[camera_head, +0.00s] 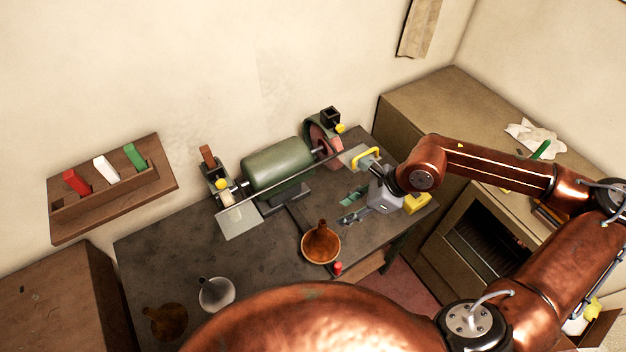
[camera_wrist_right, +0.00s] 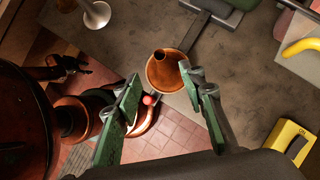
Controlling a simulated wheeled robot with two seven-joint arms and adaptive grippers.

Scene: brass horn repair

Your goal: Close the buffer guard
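The buffer (camera_head: 277,168) is a green motor on the dark bench, with a reddish wheel (camera_head: 322,142) at its right end. The guard shows as a long thin rod in front of the motor, with a clear panel (camera_head: 238,222) at the left and another at the right. A yellow handle (camera_head: 366,157) is at its right end; it also shows in the right wrist view (camera_wrist_right: 303,45). The panels stand out in front of the wheels. My right gripper (camera_head: 350,206) is open and empty, in front of the handle and apart from it; its green-padded fingers (camera_wrist_right: 162,95) are spread.
A copper horn bell (camera_head: 320,246) sits at the bench front, near a red knob (camera_head: 337,268). A silver bell (camera_head: 216,294) and a dark one stand further left. A yellow switch box (camera_wrist_right: 290,145) is close to my right gripper. A cabinet (camera_head: 440,120) stands right.

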